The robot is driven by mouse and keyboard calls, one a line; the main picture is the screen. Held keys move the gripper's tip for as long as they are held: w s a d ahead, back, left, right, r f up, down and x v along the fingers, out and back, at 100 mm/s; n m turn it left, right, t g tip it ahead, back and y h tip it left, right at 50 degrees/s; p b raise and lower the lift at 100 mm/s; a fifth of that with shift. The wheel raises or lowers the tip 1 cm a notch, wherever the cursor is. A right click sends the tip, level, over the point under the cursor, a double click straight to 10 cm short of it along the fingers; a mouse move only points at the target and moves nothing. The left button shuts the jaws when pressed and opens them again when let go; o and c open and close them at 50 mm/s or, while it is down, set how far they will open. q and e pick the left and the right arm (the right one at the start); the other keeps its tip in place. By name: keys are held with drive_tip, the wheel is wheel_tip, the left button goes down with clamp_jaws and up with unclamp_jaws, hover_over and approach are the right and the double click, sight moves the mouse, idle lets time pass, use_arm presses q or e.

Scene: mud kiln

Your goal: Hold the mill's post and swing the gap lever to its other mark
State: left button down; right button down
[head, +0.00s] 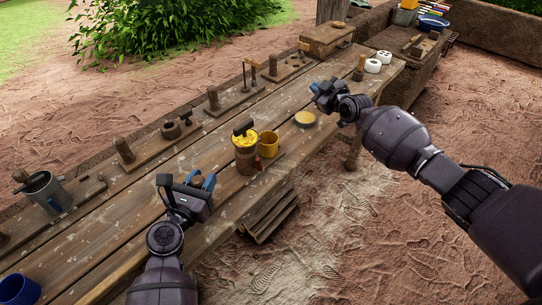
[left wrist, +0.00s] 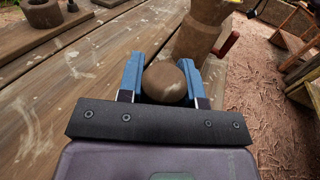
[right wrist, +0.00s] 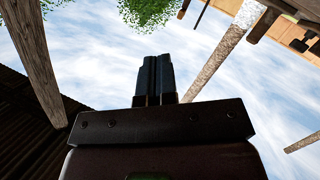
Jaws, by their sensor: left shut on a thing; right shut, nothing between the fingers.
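The mill (head: 245,160) stands on the bench, a brown wooden body with a yellow top and a dark piece over it. A red lever (head: 258,164) sticks out low on its side; it also shows in the left wrist view (left wrist: 227,44), beside the wooden body (left wrist: 197,38). My right gripper (head: 318,89) is shut and empty, raised beyond the mill. The right wrist view shows its fingers (right wrist: 157,78) together against sky. Lever marks are too small to tell.
Pegged boards (head: 160,145) line the bench's far side, with a grey tankard (head: 45,190). A blue cup (head: 18,290) sits at lower left.

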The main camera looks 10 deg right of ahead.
sight(259, 164)
drive_tip(key=s+f+m+g, duration=0.1)
drive_tip(key=f, duration=0.1)
drive_tip(key=s+f+m+g, duration=0.1)
drive_tip(key=m, duration=0.1)
drive_tip(key=shift+s+a+f+g+y, duration=0.15)
drive_tip(key=shift+s+f+g+y, duration=0.15)
drive_tip(key=shift+s+f+y, duration=0.1)
drive_tip(key=s+f+m+g+y, duration=0.1)
drive_tip(key=s+a+f+m+g, duration=0.1)
drive_tip(key=s, duration=0.1)
drive_tip(key=s+m+g+y, duration=0.1)
drive_tip(key=s+m, duration=0.1)
drive_tip(key=shift+s+a+f+y, duration=0.15)
drive_tip(key=shift+a+f+y, duration=0.15)
drive_tip(key=shift+a+f, duration=0.1)
drive_tip(key=s+a+r+m+g+y, duration=0.2)
drive_tip(key=s+g+y, duration=0.5)
drive_tip(key=s, duration=0.4)
drive_tip(key=shift+s+a+r+m, duration=0.15)
drive_tip(key=shift+s+r+m, duration=0.25)
drive_tip(key=shift+r+m, duration=0.4)
drive_tip(key=shift+a, duration=0.1)
